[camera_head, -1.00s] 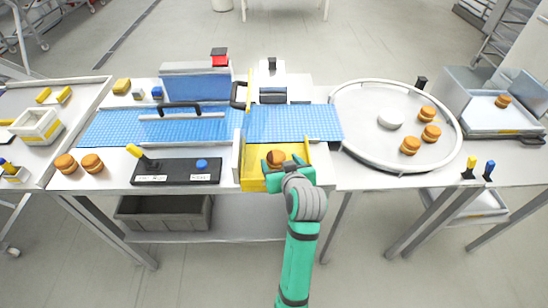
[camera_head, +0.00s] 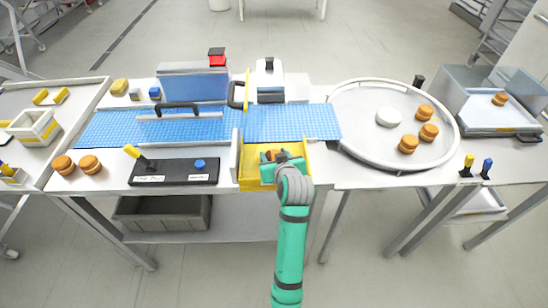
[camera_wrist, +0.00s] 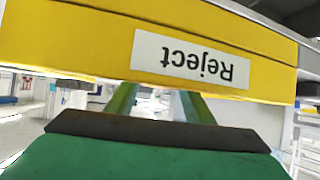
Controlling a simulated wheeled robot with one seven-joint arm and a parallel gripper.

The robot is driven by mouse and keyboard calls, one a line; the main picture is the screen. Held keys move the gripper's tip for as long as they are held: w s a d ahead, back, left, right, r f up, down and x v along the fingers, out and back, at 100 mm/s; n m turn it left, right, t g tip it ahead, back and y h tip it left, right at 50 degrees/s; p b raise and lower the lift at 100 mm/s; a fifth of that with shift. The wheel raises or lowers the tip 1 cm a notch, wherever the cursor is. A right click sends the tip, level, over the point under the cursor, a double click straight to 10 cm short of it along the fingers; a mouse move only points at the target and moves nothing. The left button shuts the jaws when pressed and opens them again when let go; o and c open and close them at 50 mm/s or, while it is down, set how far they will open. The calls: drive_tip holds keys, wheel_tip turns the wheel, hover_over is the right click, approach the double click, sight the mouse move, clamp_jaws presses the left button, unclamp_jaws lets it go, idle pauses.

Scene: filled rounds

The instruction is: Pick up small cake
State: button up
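A small round brown cake (camera_head: 271,153) sits in the yellow reject bin (camera_head: 254,184) at the front middle of the table. My gripper (camera_head: 276,161) is over the bin, right at this cake, and hides much of it. In the wrist view, the bin's yellow wall (camera_wrist: 60,32) with its upside-down "Reject" label fills the upper part. My two green fingers (camera_wrist: 157,100) stand apart there, but their tips are hidden behind the wall. The cake does not show in the wrist view, so I cannot tell whether the fingers touch it.
Several similar cakes lie on the round table (camera_head: 350,149) at right, with one on the metal tray (camera_head: 510,122). Two cakes (camera_head: 77,165) lie at left. A blue conveyor (camera_head: 290,122) runs behind the bin. A black control panel (camera_head: 172,181) is left of the bin.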

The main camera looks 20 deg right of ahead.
drive_tip(key=shift+r, duration=0.1)
idle(0.3)
drive_tip(key=shift+d+r, duration=0.2)
drive_tip(key=shift+r, duration=0.4)
wheel_tip(320, 180, up, 6)
drive_tip(key=shift+f, duration=0.25)
drive_tip(key=s+d, duration=0.2)
drive_tip(key=d, duration=0.7)
drive_tip(key=s+d, duration=0.3)
drive_tip(key=d, duration=0.7)
drive_tip(key=shift+s, duration=0.25)
drive_tip(key=shift+a, duration=0.2)
